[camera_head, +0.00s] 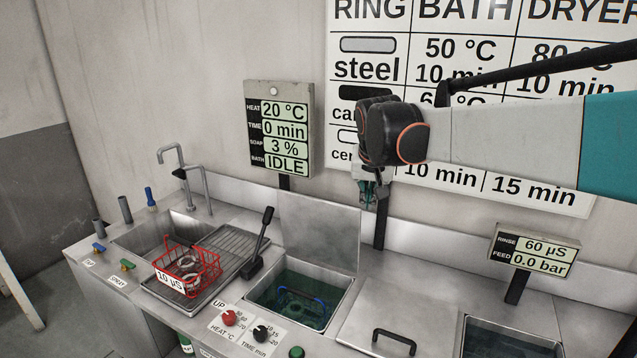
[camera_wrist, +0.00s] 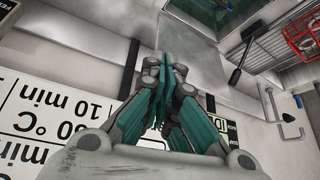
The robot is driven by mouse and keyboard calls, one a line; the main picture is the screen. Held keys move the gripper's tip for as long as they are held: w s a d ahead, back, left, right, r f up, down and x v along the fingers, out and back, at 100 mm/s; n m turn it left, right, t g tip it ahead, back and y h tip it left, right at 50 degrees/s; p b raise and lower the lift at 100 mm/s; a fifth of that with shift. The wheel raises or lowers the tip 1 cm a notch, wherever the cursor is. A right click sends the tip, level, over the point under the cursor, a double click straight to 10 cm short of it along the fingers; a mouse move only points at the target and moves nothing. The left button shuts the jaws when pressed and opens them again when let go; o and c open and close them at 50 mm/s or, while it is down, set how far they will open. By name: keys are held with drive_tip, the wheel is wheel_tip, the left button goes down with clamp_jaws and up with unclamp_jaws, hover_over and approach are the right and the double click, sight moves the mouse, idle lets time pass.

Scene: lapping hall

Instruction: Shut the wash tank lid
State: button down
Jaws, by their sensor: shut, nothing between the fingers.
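The wash tank (camera_head: 300,301) is an open steel basin of dark green liquid with a blue-handled basket in it. Its grey metal lid (camera_head: 322,228) stands raised at the back, close to the wall. In the wrist view the lid (camera_wrist: 190,40) shows beyond my fingers, with the tank's liquid (camera_wrist: 222,8) at the top edge. My gripper (camera_head: 370,203) hangs pointing down, to the right of the lid's upper edge and high above the counter. Its teal fingers (camera_wrist: 158,68) are shut and empty. I cannot tell how far it is from the lid in depth.
A black lever (camera_head: 260,243) rises left of the tank. A red basket (camera_head: 187,270) of rings stands on the drainer. A shut lid with a black handle (camera_head: 394,340) lies to the right. A display (camera_head: 280,130) and a wall chart (camera_head: 385,20) are behind.

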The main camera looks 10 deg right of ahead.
drive_tip(key=w+d+f+m+g+h+p, duration=0.15)
drive_tip(key=w+p, duration=0.45)
drive_tip(key=w, duration=0.6)
drive_tip(key=w+d+f+m+p, duration=0.15)
drive_tip(key=w+p, duration=0.45)
drive_tip(key=w, duration=0.6)
drive_tip(key=a+x, duration=0.1)
drive_tip(key=x, duration=1)
drive_tip(key=shift+s+a+f+m, duration=0.15)
drive_tip(key=shift+s+a, duration=0.3)
drive_tip(key=shift+s, duration=0.35)
drive_tip(key=shift+s+a+f+m, duration=0.15)
drive_tip(key=shift+s+a, duration=0.3)
drive_tip(key=shift+s, duration=0.3)
drive_tip(key=shift+a, duration=0.1)
